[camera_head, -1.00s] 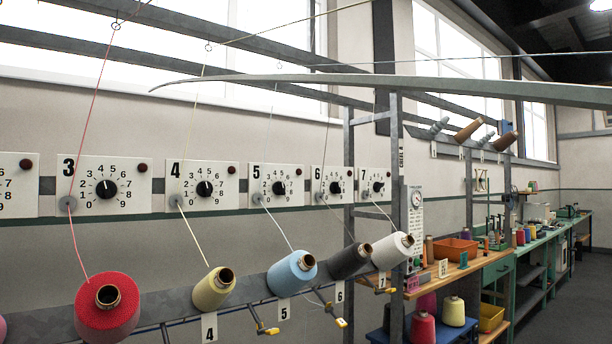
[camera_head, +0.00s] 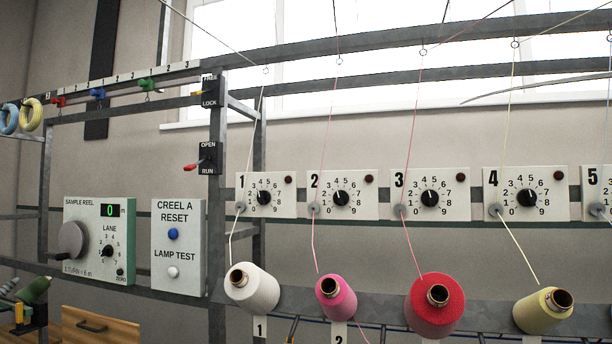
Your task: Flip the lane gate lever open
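A small black plate (camera_head: 208,158) marked OPEN at its top and RUN at its bottom is fixed to a grey upright post in the left half of the head view. A lever with a red handle (camera_head: 192,167) sticks out to the left from it, tilted slightly down. Its end lies nearer RUN than OPEN in height. Above it is another black plate (camera_head: 209,90) with LOCK at its bottom and a short yellow-orange handle (camera_head: 196,93). No plate with the words "lane gate" can be read. My gripper is not in view.
A sample reel panel (camera_head: 98,240) and a CREEL A RESET panel (camera_head: 178,250) with blue and white buttons stand left of the post. Numbered dial plates (camera_head: 346,195) and yarn cones (camera_head: 434,305) run right. Thin yarns cross the space above the cones. A wooden drawer (camera_head: 100,328) sits lower left.

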